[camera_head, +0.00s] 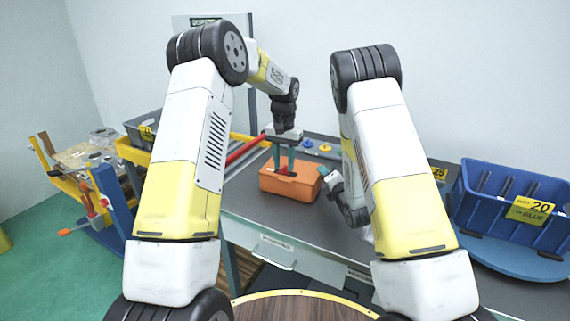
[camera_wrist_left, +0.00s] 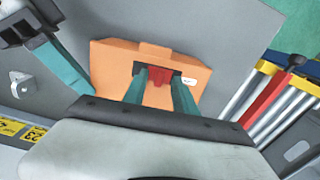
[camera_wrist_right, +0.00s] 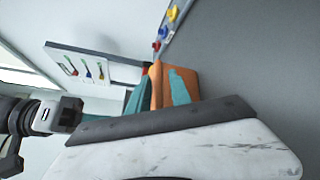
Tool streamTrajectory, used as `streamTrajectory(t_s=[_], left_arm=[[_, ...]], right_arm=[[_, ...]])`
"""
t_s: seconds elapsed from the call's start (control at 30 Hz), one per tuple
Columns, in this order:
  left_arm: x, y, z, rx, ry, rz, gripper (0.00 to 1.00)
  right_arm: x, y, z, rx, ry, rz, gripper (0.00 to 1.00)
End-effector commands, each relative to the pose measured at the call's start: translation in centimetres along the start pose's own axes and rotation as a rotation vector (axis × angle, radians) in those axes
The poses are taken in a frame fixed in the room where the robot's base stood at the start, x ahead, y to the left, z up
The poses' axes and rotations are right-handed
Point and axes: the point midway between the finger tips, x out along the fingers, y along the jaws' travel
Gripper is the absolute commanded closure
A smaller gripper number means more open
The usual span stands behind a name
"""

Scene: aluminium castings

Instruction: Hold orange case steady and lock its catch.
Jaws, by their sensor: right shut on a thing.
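The orange case (camera_head: 291,186) lies on the grey workbench, with a red catch (camera_wrist_left: 158,76) on it. The case fills the middle of the left wrist view (camera_wrist_left: 110,62). My left gripper (camera_head: 283,170) points down at the case from above. Its teal fingers are apart, one on each side of the red catch; whether they touch it I cannot tell. My right gripper (camera_head: 326,172) is at the right end of the case. In the right wrist view its fingers lie on both sides of the case (camera_wrist_right: 157,88), shut on it. Whether the catch is locked is unclear.
A blue bin (camera_head: 500,205) stands on the right of the workbench (camera_head: 265,212). A red bar (camera_head: 246,149) lies left of the case. Small blue and yellow items (camera_head: 316,148) sit behind it. A yellow-framed cart (camera_head: 80,165) stands at far left.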

Motion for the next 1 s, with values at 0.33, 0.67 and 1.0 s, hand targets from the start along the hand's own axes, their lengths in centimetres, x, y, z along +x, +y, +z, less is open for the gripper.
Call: streamTrajectory(t_s=[0.33,0.67,1.0], left_arm=[[-0.4,0.1,0.0,0.000,-0.002,0.001,0.67],[-6.6,0.0,0.0,0.001,0.002,0.000,0.67],[-11.5,0.0,0.1,0.000,-0.001,0.000,0.67]], right_arm=[[-0.3,-1.1,-0.8,0.002,0.018,-0.030,1.00],[-0.3,-1.1,-0.7,0.001,0.017,-0.031,1.00],[-0.4,-1.2,-0.6,0.001,0.015,-0.032,1.00]])
